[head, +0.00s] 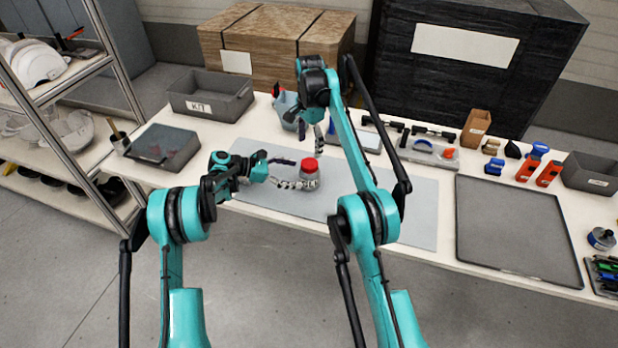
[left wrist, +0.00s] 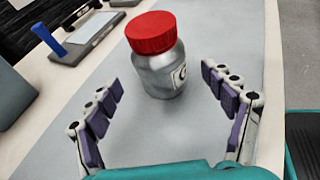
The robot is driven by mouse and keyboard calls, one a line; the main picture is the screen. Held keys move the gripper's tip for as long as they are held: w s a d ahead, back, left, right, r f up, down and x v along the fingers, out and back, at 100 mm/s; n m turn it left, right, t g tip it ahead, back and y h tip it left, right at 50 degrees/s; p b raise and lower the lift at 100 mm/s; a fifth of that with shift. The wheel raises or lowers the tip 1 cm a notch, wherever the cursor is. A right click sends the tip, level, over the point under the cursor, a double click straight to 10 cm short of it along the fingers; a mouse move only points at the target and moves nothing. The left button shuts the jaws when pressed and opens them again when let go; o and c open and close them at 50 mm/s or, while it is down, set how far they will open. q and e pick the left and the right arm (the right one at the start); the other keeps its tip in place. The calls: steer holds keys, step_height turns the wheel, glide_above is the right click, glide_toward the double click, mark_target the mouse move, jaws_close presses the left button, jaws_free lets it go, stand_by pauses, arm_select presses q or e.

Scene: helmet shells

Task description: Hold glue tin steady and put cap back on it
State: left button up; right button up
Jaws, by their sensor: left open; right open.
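The glue tin (head: 308,181) is a silver-grey jar standing upright on the grey mat. A red cap (head: 309,165) sits on top of it; I cannot tell how tightly. In the left wrist view the tin (left wrist: 165,76) and its cap (left wrist: 152,33) stand just ahead of and partly between my fingertips, with gaps on both sides. My right gripper (head: 310,125) is open and empty, above and behind the tin.
The mat (head: 405,215) is clear on its right side. A grey bin (head: 210,95) and a dark tray (head: 163,146) lie to the left. A blue-grey container (head: 287,108) stands behind the right gripper. Tools and a large dark tray (head: 520,225) occupy the right.

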arm_select(q)
steer(key=v, duration=0.6)
steer(key=shift+s+a+r, duration=0.1)
steer(key=shift+a+r, duration=0.05)
steer(key=shift+a, duration=0.1)
arm_select(e)
steer(key=shift+r, duration=0.1)
